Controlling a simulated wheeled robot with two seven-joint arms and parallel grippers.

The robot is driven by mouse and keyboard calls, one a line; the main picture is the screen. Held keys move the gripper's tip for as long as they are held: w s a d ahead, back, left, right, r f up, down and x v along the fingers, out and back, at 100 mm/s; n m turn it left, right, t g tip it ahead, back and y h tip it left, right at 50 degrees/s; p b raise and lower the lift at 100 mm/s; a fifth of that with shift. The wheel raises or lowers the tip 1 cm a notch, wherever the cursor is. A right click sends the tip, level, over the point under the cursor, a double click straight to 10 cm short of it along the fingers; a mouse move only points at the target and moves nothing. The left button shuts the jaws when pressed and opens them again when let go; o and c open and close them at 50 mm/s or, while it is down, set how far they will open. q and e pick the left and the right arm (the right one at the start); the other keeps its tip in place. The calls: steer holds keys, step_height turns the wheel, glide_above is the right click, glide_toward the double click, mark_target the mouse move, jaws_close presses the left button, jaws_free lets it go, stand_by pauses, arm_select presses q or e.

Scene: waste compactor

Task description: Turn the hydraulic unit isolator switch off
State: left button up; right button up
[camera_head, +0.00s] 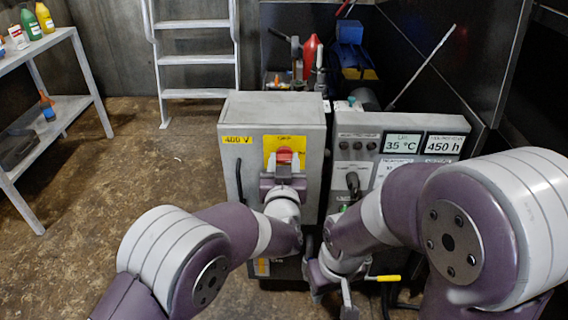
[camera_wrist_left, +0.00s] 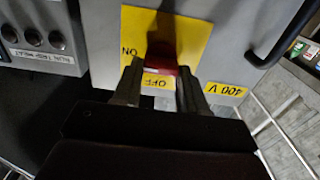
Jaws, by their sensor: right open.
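The isolator switch is a red knob (camera_head: 284,155) on a yellow plate (camera_head: 299,143) on the front of a grey cabinet (camera_head: 268,112) marked 400 V. My left gripper (camera_head: 284,172) is at the switch. In the left wrist view the red knob (camera_wrist_left: 166,58) sits between the two fingertips of my left gripper (camera_wrist_left: 160,72). Whether both fingers touch it is unclear. The ON and OFF labels (camera_wrist_left: 156,81) show upside down around the knob, whose exact angle is partly hidden. My right gripper (camera_head: 331,294) is open and low, below and right of the cabinet.
A control panel (camera_head: 362,146) with buttons and displays stands right of the cabinet. A yellow handle (camera_head: 387,278) is close to my right gripper. A black cabinet handle (camera_head: 239,180) is left of the switch. A shelf with bottles (camera_head: 62,36) and a ladder (camera_head: 195,60) stand behind; left floor is clear.

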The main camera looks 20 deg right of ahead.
arm_select(q)
steer(key=shift+c, duration=1.3)
steer(key=shift+f+n, duration=0.1)
steer(key=shift+n, duration=0.2)
steer(key=n+b, duration=0.3)
steer(key=n, duration=0.1)
steer(key=shift+a+f, duration=0.1)
steer(key=shift+f, duration=0.05)
steer(key=n+b, duration=0.2)
steer(key=n, duration=0.2)
steer(key=shift+a+f+b, duration=0.1)
steer(key=shift+b, duration=0.2)
steer(key=shift+f+n+b, duration=0.1)
steer(key=shift+n+b, duration=3.85)
steer(key=shift+n, duration=0.75)
